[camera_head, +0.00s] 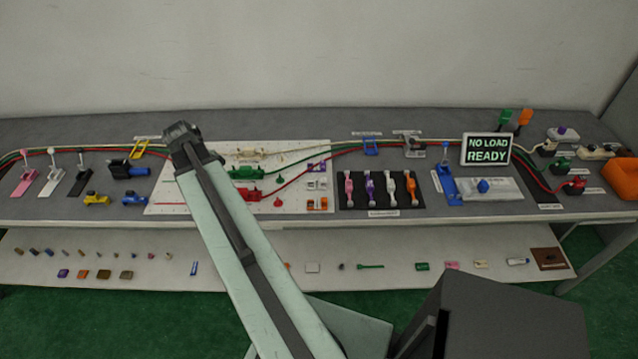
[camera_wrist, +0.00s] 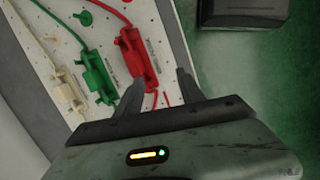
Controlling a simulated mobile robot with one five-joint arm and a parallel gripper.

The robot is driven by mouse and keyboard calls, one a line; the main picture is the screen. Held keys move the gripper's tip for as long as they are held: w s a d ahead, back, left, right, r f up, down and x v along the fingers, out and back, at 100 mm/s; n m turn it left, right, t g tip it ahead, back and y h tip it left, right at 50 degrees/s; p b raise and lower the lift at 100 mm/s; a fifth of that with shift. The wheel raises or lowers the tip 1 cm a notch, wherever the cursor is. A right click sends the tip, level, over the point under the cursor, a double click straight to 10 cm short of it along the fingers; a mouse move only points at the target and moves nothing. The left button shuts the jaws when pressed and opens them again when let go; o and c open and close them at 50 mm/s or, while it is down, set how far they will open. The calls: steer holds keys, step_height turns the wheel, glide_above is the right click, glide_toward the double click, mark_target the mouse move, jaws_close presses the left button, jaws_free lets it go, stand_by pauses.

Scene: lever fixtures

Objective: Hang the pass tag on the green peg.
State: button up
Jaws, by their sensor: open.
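My gripper (camera_wrist: 160,84) is open and empty in the wrist view, its two fingers apart over the edge of the white board. In the head view the end of my arm (camera_head: 188,140) is above the left part of the bench; its fingertips cannot be made out. A small green peg-like piece (camera_head: 281,174) stands on the white board, right of the arm; it also shows at the top left of the wrist view (camera_wrist: 84,18). I cannot tell for sure which item is the pass tag. A flat green piece (camera_head: 422,266) lies on the lower shelf, its marking unreadable.
The white board (camera_head: 162,200) carries white, green and red (camera_wrist: 136,62) connectors with cables. A black mat (camera_head: 383,205) with several coloured handles lies right of it. A sign (camera_head: 486,149) reads "NO LOAD READY". Small items line the lower shelf (camera_head: 225,275). An orange bin (camera_head: 622,178) is far right.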

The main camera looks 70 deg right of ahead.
steer(key=s+d+r+g, duration=0.1)
steer(key=s+d+r, duration=0.1)
steer(key=s+d, duration=1.05)
steer(key=n+g, duration=0.1)
steer(key=n, duration=0.1)
glide_toward(322, 180)
steer(key=f, duration=0.2)
steer(key=shift+b+x, duration=0.9)
steer(key=shift+x, duration=0.2)
steer(key=b+x, duration=0.4)
steer(key=x, duration=0.1)
steer(key=shift+s+d+b, duration=0.2)
steer(key=shift+s+b, duration=0.05)
steer(key=shift+b, duration=0.05)
steer(key=shift+r, duration=0.15)
jaws_close()
